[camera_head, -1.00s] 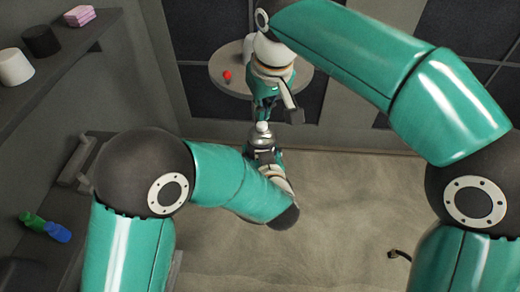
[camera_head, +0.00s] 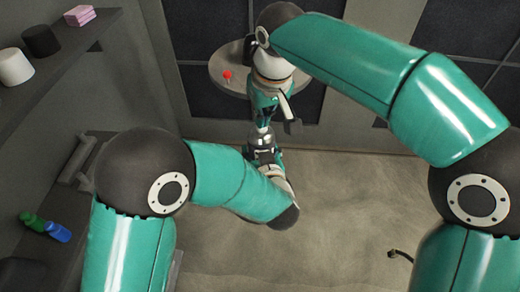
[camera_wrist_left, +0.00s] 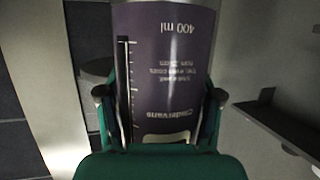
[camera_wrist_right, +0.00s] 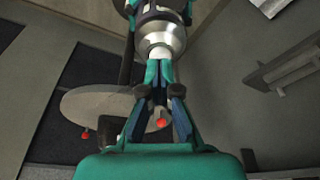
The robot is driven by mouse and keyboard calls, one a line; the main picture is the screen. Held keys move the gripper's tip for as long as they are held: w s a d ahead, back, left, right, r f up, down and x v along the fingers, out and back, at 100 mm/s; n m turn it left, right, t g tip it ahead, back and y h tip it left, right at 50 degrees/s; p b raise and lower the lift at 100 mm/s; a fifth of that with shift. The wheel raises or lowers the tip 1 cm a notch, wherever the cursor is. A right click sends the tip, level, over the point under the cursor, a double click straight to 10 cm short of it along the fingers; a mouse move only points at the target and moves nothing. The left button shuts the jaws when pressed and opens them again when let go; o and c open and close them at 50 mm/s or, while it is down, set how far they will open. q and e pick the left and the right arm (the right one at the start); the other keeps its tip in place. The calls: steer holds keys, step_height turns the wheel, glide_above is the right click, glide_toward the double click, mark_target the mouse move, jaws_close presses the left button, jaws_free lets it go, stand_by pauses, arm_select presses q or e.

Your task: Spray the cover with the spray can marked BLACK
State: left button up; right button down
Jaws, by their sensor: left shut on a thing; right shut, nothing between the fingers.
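My left gripper (camera_wrist_left: 160,110) is shut on a dark purple spray can (camera_wrist_left: 165,60), seen close in the left wrist view. Its label shows "400 ml"; I see no colour name on this side. In the right wrist view the can's silver top and pale nozzle (camera_wrist_right: 160,52) face my right gripper (camera_wrist_right: 160,68). My right gripper (camera_head: 264,120) is shut and empty, its fingertips at the nozzle; I cannot tell how firmly they press. A black thing (camera_head: 249,47), possibly the cover, stands on the round table (camera_head: 238,88), partly hidden by my right arm.
A red-topped thing (camera_head: 227,75) sits on the round table. On the left shelves are a pink block (camera_head: 80,15), a black cylinder (camera_head: 41,40), a white cylinder (camera_head: 15,66), and green (camera_head: 32,221) and blue (camera_head: 58,232) items. Much floor is clear.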

arm_select(q)
steer(key=shift+w+r, duration=0.1)
steer(key=shift+r, duration=0.15)
steer(key=shift+f, duration=0.1)
arm_select(e)
steer(key=shift+r, duration=2.45)
steer(key=shift+r, duration=0.1)
steer(key=shift+r, duration=0.2)
steer(key=v, duration=1.1)
steer(key=shift+d, duration=0.1)
